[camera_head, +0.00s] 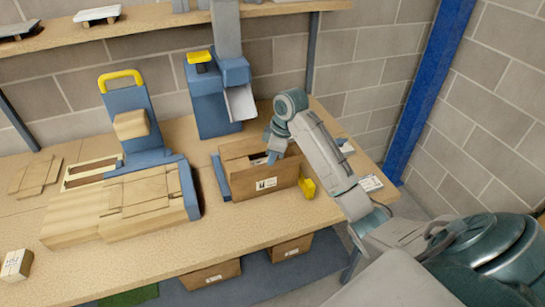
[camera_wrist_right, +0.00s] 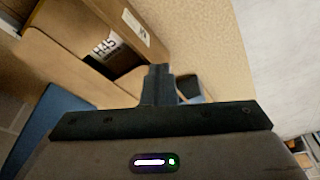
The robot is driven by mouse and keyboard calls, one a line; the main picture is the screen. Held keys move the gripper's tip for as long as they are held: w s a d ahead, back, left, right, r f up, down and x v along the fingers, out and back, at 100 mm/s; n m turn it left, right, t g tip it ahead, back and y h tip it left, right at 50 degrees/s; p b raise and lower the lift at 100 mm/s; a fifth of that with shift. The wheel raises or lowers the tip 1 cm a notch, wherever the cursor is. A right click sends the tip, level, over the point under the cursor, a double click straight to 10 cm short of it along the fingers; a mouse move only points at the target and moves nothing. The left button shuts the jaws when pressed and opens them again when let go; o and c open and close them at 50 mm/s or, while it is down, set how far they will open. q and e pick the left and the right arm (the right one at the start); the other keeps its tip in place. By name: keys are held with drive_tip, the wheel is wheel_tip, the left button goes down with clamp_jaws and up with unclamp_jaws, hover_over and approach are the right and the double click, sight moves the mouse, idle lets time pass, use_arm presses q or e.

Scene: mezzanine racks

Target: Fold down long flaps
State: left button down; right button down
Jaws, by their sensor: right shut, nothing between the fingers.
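An open brown cardboard box (camera_head: 268,184) with a printed label on its front stands on the workbench. Something pale shows inside its opening, too small to make out. My right gripper (camera_head: 272,157) is at the top of the box, toward its right end, and partly hides the opening. Whether it touches a flap cannot be told. In the right wrist view the gripper (camera_wrist_right: 159,78) is shut and empty, with the box (camera_wrist_right: 75,22) at upper left and a dark gap with printed matter inside it. The left gripper is out of view.
A blue dispenser (camera_head: 208,98) stands behind the box, and a yellow item (camera_head: 307,188) sits at its right. A blue stand with flat cardboard (camera_head: 145,192) fills the left bench. Boxes (camera_head: 210,275) lie below the bench. A blue post (camera_head: 425,90) rises at right.

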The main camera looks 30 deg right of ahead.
drive_tip(key=shift+w+d+r, duration=0.1)
drive_tip(key=shift+w+d, duration=0.1)
drive_tip(key=shift+w, duration=0.8)
drive_tip(key=shift+w+d, duration=0.2)
drive_tip(key=shift+w, duration=0.9)
wheel_tip(320, 180, up, 4)
drive_tip(key=w+m+t+h, duration=0.2)
drive_tip(key=w+m+h, duration=0.1)
drive_tip(key=m, duration=0.9)
drive_tip(key=shift+s+d+f, duration=0.1)
drive_tip(key=shift+d+f, duration=0.05)
drive_tip(key=shift+f, duration=1.3)
drive_tip(key=shift+s+d+f, duration=0.1)
drive_tip(key=shift+f, duration=1.35)
drive_tip(key=shift+r, duration=0.1)
